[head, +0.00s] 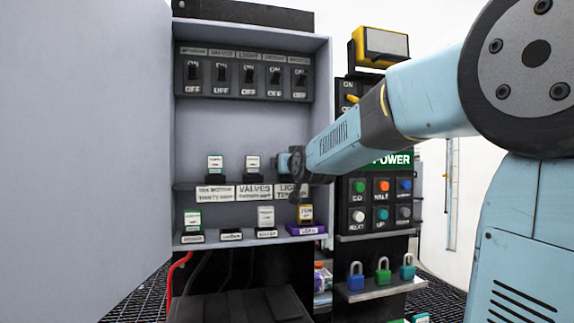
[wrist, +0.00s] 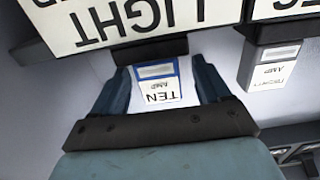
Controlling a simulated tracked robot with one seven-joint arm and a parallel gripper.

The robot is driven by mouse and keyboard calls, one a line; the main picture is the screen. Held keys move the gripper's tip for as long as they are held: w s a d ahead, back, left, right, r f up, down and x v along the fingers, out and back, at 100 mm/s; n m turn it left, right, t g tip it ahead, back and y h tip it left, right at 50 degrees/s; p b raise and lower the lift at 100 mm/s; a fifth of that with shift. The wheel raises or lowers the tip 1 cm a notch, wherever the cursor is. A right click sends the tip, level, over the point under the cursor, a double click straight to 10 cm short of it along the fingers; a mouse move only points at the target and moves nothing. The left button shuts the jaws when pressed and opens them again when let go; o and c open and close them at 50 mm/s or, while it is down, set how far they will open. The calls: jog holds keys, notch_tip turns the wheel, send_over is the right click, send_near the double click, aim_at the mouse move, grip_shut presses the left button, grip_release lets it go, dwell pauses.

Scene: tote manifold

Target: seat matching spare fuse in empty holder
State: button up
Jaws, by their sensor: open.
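My gripper (wrist: 160,72) is open, with one finger on each side of a white and blue fuse (wrist: 160,92) marked TEN AMP. The fuse's blue end meets a dark holder (wrist: 150,50) beside the LIGHT label (wrist: 140,18); I cannot tell how deep it sits. The wrist view is upside down. In the head view my gripper (head: 288,163) is at the right end of the upper shelf and hides this fuse. Two other fuses stand in upper holders, above the left label (head: 215,192) and the VALVES label (head: 254,192).
Breakers (head: 248,73) line the top. The open cabinet door (head: 85,150) blocks the left; a button panel (head: 381,200) stands right.

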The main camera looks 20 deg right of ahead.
jog(key=s, duration=1.3)
jog(key=shift+s, duration=0.25)
jog(key=s+f+g, duration=1.2)
jog(key=s+f, duration=1.1)
jog(key=f, duration=0.1)
jog(key=shift+s+f, duration=0.15)
jog(key=shift+f, duration=0.1)
